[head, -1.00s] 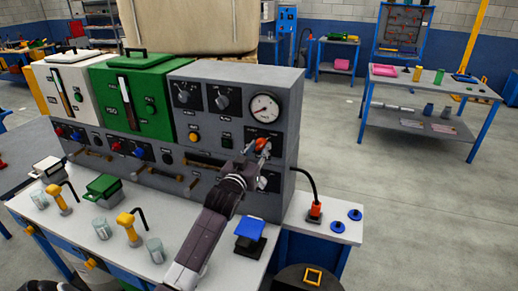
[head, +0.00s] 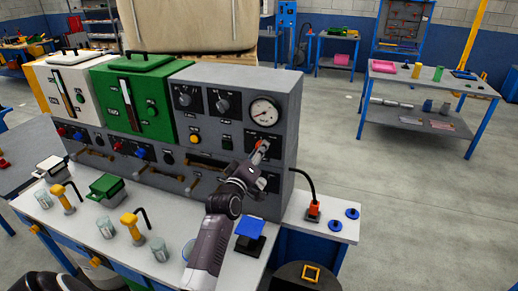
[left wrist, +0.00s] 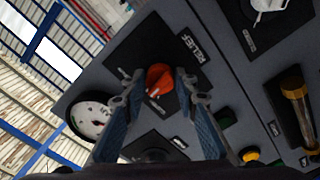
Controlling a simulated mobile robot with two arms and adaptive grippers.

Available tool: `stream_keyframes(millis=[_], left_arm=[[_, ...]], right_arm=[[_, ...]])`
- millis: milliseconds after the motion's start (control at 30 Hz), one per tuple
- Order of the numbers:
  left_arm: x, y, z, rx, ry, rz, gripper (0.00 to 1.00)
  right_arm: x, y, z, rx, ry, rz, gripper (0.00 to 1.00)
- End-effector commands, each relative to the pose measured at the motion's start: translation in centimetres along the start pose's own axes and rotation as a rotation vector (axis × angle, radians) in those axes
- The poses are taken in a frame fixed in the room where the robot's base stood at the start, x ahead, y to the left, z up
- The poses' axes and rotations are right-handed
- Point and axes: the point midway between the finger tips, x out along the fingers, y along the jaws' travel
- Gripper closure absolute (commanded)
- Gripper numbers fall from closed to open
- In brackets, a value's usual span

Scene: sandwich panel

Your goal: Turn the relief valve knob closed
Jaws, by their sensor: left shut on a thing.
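The red relief valve knob (left wrist: 159,78) sits on a black plate marked RELIEF (left wrist: 192,46) on the grey panel. It also shows in the head view (head: 261,143), partly covered, below the pressure gauge (head: 264,112). My left gripper (left wrist: 160,84) has one blue-padded finger on each side of the knob and is shut on it. In the head view the left gripper (head: 257,154) reaches the panel's right part from below. A white mark shows on the knob's face. My right gripper is not in view.
Black knobs (head: 223,103) sit left of the gauge. A blue-topped block (head: 250,228) stands on the bench below my arm. Cups and yellow-handled tools (head: 131,225) stand to the left.

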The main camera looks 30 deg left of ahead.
Motion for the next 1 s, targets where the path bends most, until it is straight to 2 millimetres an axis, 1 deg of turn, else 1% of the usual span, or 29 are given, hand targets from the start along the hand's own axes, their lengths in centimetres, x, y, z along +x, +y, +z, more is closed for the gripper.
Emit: stream_keyframes(millis=[33, 500, 733, 1000], left_arm=[[0.0, 0.2, -0.1, -0.046, 0.001, 0.000, 0.97], [0.0, 0.2, -0.1, -0.458, 0.001, 0.000, 0.97], [0.0, 0.1, -0.1, -0.589, 0.001, 0.000, 0.97], [0.0, 0.1, -0.1, -0.663, 0.001, 0.000, 0.97]], right_arm=[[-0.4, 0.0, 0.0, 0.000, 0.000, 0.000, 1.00], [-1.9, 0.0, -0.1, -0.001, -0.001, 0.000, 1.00], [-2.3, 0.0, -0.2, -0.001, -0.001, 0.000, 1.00], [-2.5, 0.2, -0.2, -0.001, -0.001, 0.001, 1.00]])
